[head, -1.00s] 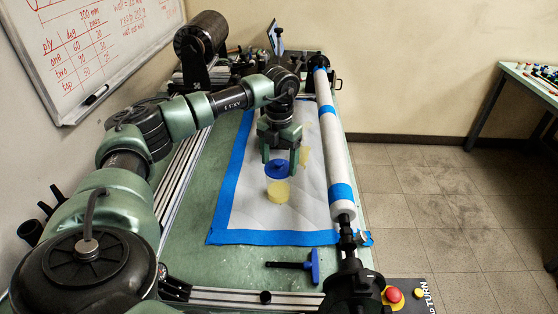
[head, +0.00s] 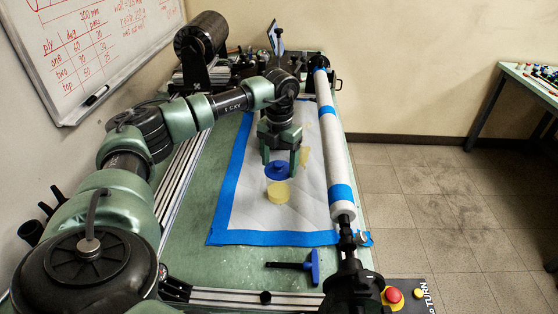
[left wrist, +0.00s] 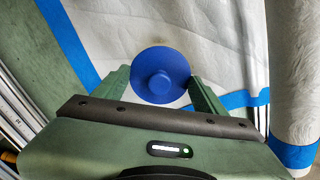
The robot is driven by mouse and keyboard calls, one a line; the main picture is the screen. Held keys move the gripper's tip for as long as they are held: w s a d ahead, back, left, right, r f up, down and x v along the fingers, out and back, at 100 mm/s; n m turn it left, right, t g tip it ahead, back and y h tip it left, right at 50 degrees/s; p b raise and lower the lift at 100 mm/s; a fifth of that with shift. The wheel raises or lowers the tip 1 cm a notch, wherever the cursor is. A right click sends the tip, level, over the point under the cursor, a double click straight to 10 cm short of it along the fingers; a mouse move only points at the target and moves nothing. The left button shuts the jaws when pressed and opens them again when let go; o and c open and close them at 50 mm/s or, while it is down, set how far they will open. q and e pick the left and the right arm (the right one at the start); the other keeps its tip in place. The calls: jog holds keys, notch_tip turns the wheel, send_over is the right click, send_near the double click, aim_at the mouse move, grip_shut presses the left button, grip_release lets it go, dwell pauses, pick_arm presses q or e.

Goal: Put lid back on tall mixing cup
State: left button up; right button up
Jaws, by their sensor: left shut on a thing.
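My left gripper (head: 280,157) points down over the white sheet, its fingers on either side of the blue lid (head: 277,171). It is shut on the lid, a round disc with a centre knob. In the left wrist view the lid (left wrist: 160,62) shows between the fingers and hides what is under it. The tall mixing cup (head: 278,192), clear with yellow content low in it, stands upright directly below the lid. I cannot tell whether the lid touches the cup's rim. My right gripper is not in view.
A pale yellow item (head: 304,156) stands behind, partly hidden by my gripper. A white roller with blue bands (head: 333,150) runs along the right. A blue-handled tool (head: 313,266) lies in front. The front of the white sheet (head: 260,216) is clear.

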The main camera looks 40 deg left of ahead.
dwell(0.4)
pick_arm(q)
jog(key=o, duration=1.4)
jog(key=shift+o, duration=0.2)
jog(key=shift+r, duration=0.1)
jog(key=shift+r+p, duration=3)
jog(key=shift+r, duration=0.45)
grip_shut()
